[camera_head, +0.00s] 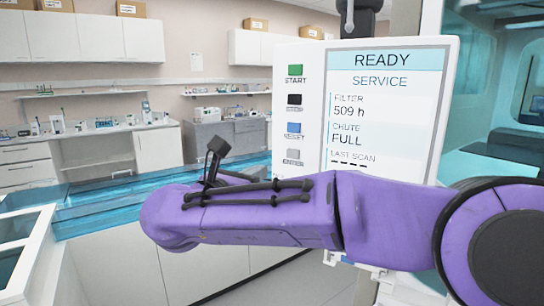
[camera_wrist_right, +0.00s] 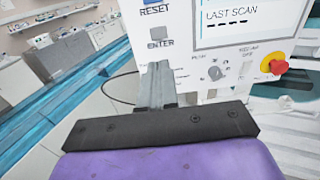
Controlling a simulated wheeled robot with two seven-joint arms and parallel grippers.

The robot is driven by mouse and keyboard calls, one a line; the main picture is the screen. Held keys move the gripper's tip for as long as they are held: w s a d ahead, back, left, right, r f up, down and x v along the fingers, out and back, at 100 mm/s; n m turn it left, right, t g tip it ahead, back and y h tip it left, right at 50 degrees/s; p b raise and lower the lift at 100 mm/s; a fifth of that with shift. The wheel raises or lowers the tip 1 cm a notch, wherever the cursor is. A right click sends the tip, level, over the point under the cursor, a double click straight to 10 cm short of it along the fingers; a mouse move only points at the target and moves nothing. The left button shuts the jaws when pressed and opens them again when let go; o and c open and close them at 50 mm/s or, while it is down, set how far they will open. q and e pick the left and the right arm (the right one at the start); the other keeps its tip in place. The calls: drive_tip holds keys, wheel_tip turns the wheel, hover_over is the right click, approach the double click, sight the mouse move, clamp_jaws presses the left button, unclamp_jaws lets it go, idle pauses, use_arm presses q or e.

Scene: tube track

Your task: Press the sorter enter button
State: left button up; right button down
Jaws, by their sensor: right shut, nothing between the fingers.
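The sorter panel (camera_head: 311,60) is white and upright, with a column of buttons left of its screen. The grey enter button (camera_head: 293,154) is the lowest, just above my purple right arm in the head view. In the wrist view the enter button (camera_wrist_right: 158,33) sits above its ENTER label. My right gripper (camera_wrist_right: 158,66) is shut and empty, its fingertips just below the ENTER label in that picture. A small gap shows between tips and button; whether the tips touch the panel I cannot tell. My left gripper is not in view.
The blue reset button (camera_head: 293,128), black button (camera_head: 294,100) and green start button (camera_head: 295,70) are above enter. The screen (camera_head: 385,110) reads READY. A red knob (camera_wrist_right: 279,67) and grey dial (camera_wrist_right: 214,73) are lower on the panel. A blue translucent track (camera_head: 110,205) runs behind.

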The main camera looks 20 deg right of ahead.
drive_tip(key=p, duration=0.7)
approach(293, 154)
drive_tip(key=x, duration=0.5)
drive_tip(key=shift+w+d+r, duration=0.2)
drive_tip(key=shift+w+d, duration=0.3)
drive_tip(key=shift+d, duration=0.05)
drive_tip(key=shift+w+d+f, duration=0.1)
drive_tip(key=shift+f, duration=0.1)
